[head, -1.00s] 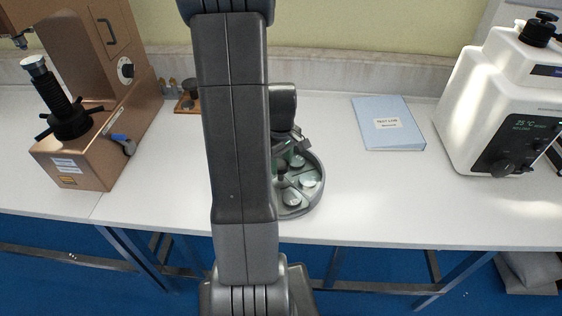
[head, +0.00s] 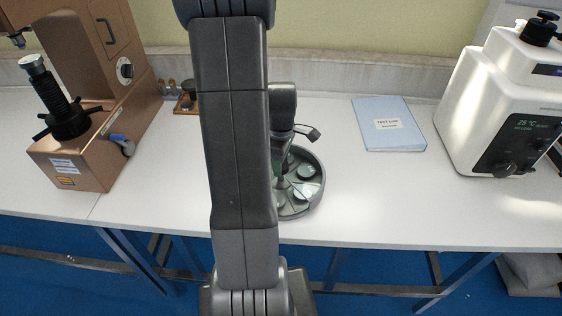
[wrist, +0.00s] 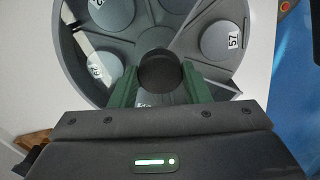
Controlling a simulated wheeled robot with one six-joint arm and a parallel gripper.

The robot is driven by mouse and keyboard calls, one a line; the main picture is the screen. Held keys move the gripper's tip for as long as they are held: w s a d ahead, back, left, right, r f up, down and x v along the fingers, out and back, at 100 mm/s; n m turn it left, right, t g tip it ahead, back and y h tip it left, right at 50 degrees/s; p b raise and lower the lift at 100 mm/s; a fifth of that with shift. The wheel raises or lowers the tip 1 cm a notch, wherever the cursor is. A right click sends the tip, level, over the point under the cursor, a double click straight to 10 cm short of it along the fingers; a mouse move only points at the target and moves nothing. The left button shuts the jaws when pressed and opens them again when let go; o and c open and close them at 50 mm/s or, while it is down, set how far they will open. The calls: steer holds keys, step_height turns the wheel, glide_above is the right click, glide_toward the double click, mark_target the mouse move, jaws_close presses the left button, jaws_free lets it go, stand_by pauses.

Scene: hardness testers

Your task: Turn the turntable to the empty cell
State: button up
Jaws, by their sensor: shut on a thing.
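The turntable (head: 321,192) is a round grey tray on the bench, partly hidden behind my arm in the head view. In the wrist view the turntable (wrist: 69,55) has walled cells holding pale round discs, one marked 57 (wrist: 222,40). A dark round knob (wrist: 160,66) stands at its middle. My gripper (wrist: 160,84) has its green fingers on both sides of the knob and is shut on it. A disc below the knob is mostly hidden by my gripper. I cannot tell which cell is empty.
A copper-coloured tester (head: 85,155) stands at the left and a white tester (head: 485,100) at the right. A blue folder (head: 388,138) lies right of the turntable. A small wooden stand (head: 186,102) is at the back. The bench between turntable and white tester is mostly clear.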

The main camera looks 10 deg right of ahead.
steer(key=shift+n, duration=0.5)
stand_by(0.4)
steer(key=o, duration=1.4)
step_height(320, 180, up, 14)
steer(key=shift+f, duration=0.1)
step_height(320, 180, down, 14)
steer(key=shift+r, duration=0.1)
